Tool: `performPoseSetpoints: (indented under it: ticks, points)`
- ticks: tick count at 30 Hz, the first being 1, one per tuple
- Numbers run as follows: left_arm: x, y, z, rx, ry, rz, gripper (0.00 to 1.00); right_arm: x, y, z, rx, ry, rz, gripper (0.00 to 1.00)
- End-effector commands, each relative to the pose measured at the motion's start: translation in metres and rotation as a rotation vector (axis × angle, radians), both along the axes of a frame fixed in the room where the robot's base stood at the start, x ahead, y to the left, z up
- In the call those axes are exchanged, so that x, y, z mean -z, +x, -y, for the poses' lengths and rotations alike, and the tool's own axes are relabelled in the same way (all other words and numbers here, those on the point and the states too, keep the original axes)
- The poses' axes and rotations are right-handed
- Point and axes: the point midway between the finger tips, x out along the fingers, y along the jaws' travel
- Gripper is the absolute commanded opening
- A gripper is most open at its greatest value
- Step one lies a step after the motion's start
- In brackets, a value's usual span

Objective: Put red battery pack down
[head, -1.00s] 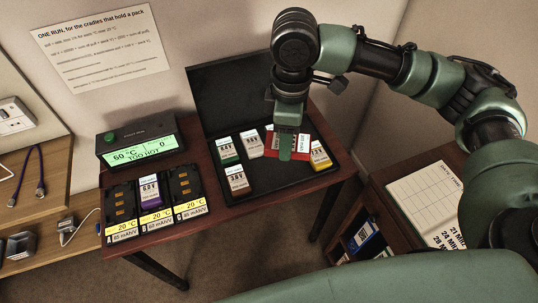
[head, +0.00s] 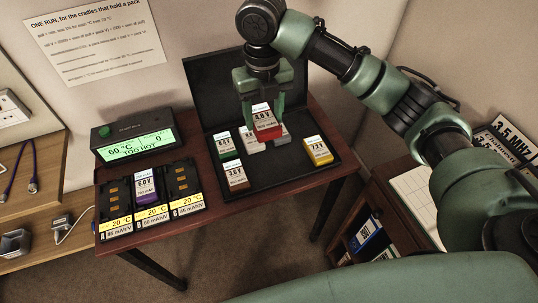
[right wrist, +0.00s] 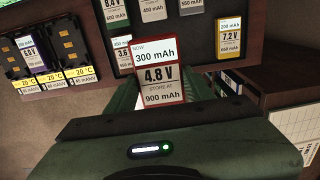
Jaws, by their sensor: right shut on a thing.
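The red battery pack (head: 267,132), labelled 4.8 V, is held upright in my right gripper (head: 265,118). It hangs above the open black case (head: 290,178). My right gripper is shut on its sides. In the right wrist view the red pack (right wrist: 160,78) shows its label: now 300 mAh, store at 900 mAh. Three cradles stand left of the case. The left cradle (head: 116,197) and right cradle (head: 181,180) are empty. The middle one holds a purple pack (head: 144,185). My left gripper is not in view.
Several packs lie in the case, including a yellow one (head: 318,151), a green one (head: 224,145) and a brown one (head: 235,177). A grey pack is partly hidden behind the red one.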

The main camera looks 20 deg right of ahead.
Motion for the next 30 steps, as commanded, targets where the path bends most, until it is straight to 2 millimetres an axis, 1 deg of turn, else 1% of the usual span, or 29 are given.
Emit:
performPoseSetpoints:
  ticks: [9, 12, 15, 18, 23, 25, 30]
  points:
    - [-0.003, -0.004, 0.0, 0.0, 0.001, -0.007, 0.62, 0.083, -0.002, 0.001, 0.0, -0.002, -0.007, 0.0]
    - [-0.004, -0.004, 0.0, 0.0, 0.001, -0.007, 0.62, 0.108, -0.002, 0.001, 0.0, -0.002, -0.006, 0.0]
    - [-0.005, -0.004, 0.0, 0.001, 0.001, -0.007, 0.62, 0.129, -0.001, 0.001, 0.0, -0.001, -0.004, 0.0]
    - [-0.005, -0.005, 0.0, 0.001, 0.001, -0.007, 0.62, 0.142, -0.001, 0.0, -0.001, 0.0, -0.002, 0.0]
    - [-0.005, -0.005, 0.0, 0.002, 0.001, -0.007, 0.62, 0.152, 0.0, 0.0, 0.0, 0.0, 0.0, 0.0]
    - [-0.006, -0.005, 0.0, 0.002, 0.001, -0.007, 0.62, 0.159, -0.001, 0.001, 0.0, -0.002, -0.002, 0.0]
    - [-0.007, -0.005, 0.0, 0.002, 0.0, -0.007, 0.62, 0.185, -0.001, 0.001, 0.001, -0.001, -0.002, 0.0]
